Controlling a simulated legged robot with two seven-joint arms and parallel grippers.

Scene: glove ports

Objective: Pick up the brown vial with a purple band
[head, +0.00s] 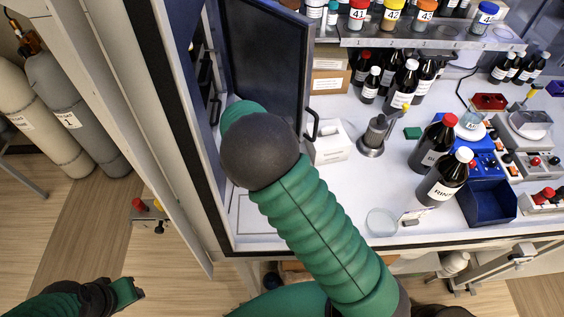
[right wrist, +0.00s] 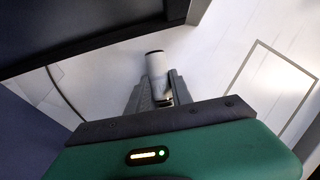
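I see no vial that is clearly brown with a purple band. In the right wrist view a pale grey cylinder (right wrist: 156,68) with a dark end lies between the two fingers of my right gripper (right wrist: 159,80).
The dark door (head: 268,60) stands beside my right arm. A white box (head: 328,143) and a metal stand (head: 372,138) are to its right. Several brown bottles, two large ones (head: 445,178) near the front, and a blue bin (head: 487,205) stand farther right. A glass dish (head: 381,222) lies near the front edge.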

